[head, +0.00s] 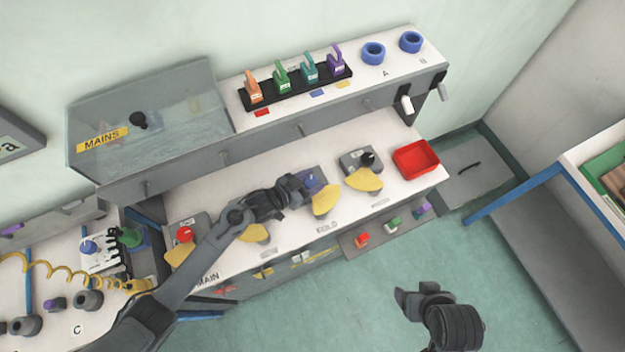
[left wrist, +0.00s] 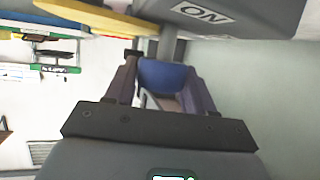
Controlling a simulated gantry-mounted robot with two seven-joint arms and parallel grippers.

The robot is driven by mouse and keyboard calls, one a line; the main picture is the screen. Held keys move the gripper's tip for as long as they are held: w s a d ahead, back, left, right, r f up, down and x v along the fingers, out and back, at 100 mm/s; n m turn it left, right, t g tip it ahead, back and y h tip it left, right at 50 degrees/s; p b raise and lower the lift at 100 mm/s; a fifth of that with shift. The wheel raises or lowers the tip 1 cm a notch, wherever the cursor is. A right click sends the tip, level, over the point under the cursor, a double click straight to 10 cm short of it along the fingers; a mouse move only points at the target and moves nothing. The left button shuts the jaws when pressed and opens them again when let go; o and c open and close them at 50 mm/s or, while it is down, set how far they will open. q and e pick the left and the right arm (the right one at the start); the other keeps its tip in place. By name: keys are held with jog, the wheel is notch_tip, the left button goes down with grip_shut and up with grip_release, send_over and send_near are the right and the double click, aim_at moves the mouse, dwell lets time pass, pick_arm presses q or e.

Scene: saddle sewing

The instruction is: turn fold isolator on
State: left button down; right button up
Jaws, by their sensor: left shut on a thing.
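The fold isolator (head: 314,175) is a grey box with a blue knob and a yellow plate (head: 326,199), above the FOLD label on the white bench. My left gripper (head: 304,184) reaches in from the left and is shut on the blue knob (left wrist: 165,74), which sits between its fingers in the left wrist view. A white ON label (left wrist: 203,12) shows on the grey box just beyond the knob. The fingers partly hide the knob in the head view. My right gripper (head: 408,299) hangs over the floor, away from the bench, and its jaws are unclear.
A red-knobbed isolator (head: 185,235) stands left and a black-knobbed one (head: 367,160) right of the fold isolator. A shelf (head: 290,112) with several coloured padlock-like tags overhangs behind. Green floor (head: 370,290) is clear in front.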

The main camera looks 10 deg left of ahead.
pick_arm(q)
jog(key=shift+c, duration=2.4)
grip_release()
jog(key=shift+a, duration=0.1)
jog(key=v, duration=1)
jog(key=shift+s+a+r+p, duration=0.2)
jog(key=shift+s+p, duration=0.1)
jog(key=shift+p, duration=0.1)
